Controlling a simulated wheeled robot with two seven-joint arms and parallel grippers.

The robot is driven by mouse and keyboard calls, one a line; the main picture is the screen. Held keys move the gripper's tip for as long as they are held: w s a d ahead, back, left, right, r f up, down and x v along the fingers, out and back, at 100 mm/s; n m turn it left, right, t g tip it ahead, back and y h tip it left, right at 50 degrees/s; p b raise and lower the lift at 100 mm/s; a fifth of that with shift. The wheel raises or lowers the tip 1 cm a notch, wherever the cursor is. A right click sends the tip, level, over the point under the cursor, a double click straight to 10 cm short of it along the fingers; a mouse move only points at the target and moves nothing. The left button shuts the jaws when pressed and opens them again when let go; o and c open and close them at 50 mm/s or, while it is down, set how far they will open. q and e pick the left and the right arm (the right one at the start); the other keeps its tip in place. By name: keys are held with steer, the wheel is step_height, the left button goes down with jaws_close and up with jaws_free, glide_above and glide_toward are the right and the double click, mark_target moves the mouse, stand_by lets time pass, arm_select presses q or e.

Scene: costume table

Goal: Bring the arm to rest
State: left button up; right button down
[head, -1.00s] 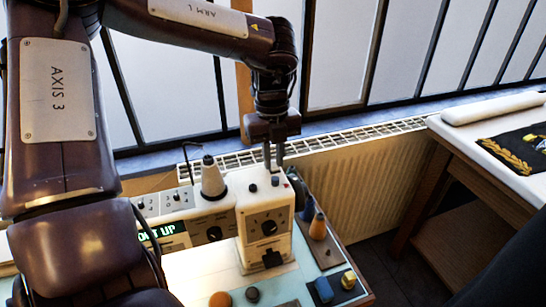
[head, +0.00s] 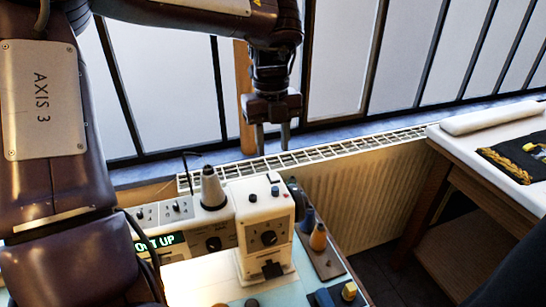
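My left arm comes in from the left and reaches over the machine table. My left gripper (head: 272,138) points down, with its two fingers apart and nothing between them. It hangs in front of the window and radiator, above the cream machine head (head: 264,225) and clear of it. A grey cone (head: 212,188) stands on the machine, left of the head. My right gripper is not in view.
Thread spools, one of them orange (head: 318,237), stand right of the machine head. A blue block (head: 322,298) lies at the bottom edge. A wooden table (head: 470,160) with a dark embroidered cloth (head: 515,157) and white roll stands at the right. A radiator (head: 345,195) runs below the window.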

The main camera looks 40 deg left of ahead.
arm_select(q)
steer(key=shift+r, duration=0.65)
steer(key=shift+r, duration=0.1)
